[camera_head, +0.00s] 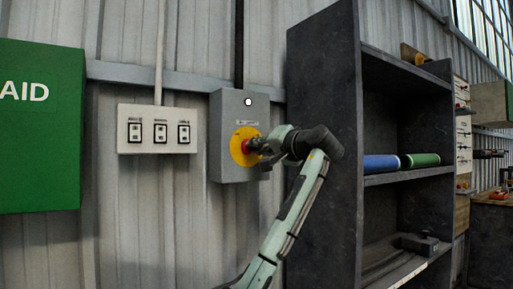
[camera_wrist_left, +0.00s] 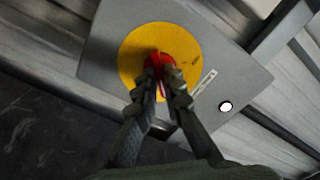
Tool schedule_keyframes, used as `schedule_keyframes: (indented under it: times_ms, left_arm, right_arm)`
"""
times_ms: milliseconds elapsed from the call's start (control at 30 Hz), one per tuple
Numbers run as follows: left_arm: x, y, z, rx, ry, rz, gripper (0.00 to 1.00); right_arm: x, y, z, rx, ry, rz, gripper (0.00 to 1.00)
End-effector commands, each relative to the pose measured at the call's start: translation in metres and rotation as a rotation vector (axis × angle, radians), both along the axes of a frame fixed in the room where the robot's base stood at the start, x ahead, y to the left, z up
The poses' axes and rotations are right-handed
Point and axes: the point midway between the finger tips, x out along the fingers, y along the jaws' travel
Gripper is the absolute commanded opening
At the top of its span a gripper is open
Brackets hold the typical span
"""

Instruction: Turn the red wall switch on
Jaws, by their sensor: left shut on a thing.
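The red wall switch is a red knob (camera_head: 246,146) on a round yellow plate (camera_head: 237,147), fixed to a grey box (camera_head: 228,110) on the wall. In the left wrist view the red knob (camera_wrist_left: 158,62) sits at the middle of the yellow plate (camera_wrist_left: 132,50). My left gripper (camera_head: 258,147) reaches the knob from the right. In the left wrist view its two fingers (camera_wrist_left: 162,78) are shut on the knob and cover its lower part. A small white round light (camera_head: 248,102) shows on the box; it also shows in the left wrist view (camera_wrist_left: 225,107). My right gripper is not in view.
A white panel (camera_head: 157,129) with small switches is left of the grey box. A green first-aid cabinet (camera_head: 40,130) hangs at far left. A dark shelf unit (camera_head: 325,150) stands close on the right, holding blue and green rolls (camera_head: 400,162).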

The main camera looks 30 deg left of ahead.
Motion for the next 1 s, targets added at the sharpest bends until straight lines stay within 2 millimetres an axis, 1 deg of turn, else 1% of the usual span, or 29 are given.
schedule_keyframes:
  times_ms: [233, 267, 300, 400, 433, 667, 767, 867, 1000]
  left_arm:
    - [0.000, -0.001, -0.002, -0.002, 0.005, 0.001, 0.00]
    - [0.000, -0.001, -0.002, -0.002, 0.005, 0.001, 0.10]
    - [0.000, -0.001, -0.002, -0.001, 0.005, 0.000, 0.15]
    - [0.000, -0.001, -0.002, -0.001, 0.004, 0.001, 0.27]
    - [0.000, 0.000, -0.001, -0.001, 0.004, 0.001, 0.29]
    - [0.000, 0.000, -0.001, 0.000, 0.001, 0.001, 0.29]
    - [-0.001, -0.003, 0.000, 0.000, 0.001, -0.001, 0.29]
    - [-0.004, -0.013, -0.001, 0.000, 0.001, -0.002, 0.29]
    - [-0.014, -0.038, -0.001, -0.002, 0.000, -0.004, 0.29]
  right_arm:
    - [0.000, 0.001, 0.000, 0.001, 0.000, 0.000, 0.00]
    - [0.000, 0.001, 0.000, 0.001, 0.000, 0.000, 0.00]
    - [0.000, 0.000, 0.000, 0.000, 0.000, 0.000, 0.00]
    - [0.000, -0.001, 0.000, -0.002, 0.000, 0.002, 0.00]
    - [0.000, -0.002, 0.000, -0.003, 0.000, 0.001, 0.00]
    - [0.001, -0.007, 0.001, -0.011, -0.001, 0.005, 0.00]
    - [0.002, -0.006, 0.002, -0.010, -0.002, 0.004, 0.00]
    - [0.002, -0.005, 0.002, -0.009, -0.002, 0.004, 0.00]
    - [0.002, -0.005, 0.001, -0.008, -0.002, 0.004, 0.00]
